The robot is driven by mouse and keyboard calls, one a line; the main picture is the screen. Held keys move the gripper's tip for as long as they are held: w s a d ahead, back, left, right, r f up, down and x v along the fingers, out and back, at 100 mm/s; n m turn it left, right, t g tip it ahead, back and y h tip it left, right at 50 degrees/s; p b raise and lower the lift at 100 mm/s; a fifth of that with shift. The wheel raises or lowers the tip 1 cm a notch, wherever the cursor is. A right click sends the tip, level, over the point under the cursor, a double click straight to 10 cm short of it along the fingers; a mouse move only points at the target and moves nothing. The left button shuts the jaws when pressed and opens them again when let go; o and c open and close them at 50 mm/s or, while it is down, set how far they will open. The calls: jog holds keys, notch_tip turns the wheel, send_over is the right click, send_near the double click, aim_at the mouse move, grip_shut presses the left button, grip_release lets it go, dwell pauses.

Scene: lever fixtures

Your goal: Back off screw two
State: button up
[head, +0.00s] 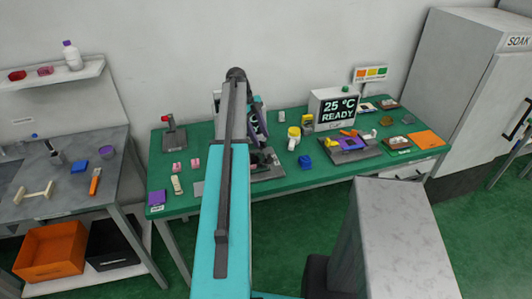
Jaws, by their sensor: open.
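I cannot pick out screw two; no screw is large enough to tell in the head view. A grey-based fixture (268,175) with dark parts stands on the green bench, partly hidden by my arm. My gripper (262,157) is at the lower end of my forearm, just above or beside this fixture; it is small, dark and partly hidden. It is open, and I see nothing held in it. Another fixture (350,146), with a purple plate and orange and yellow parts on a grey base, stands to the right.
A grey side table (60,190) is left; a tall cabinet (465,90) is right.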

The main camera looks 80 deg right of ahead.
aim_at(268, 156)
jog(key=shift+p+x, duration=1.4)
jog(key=shift+x, duration=2.9)
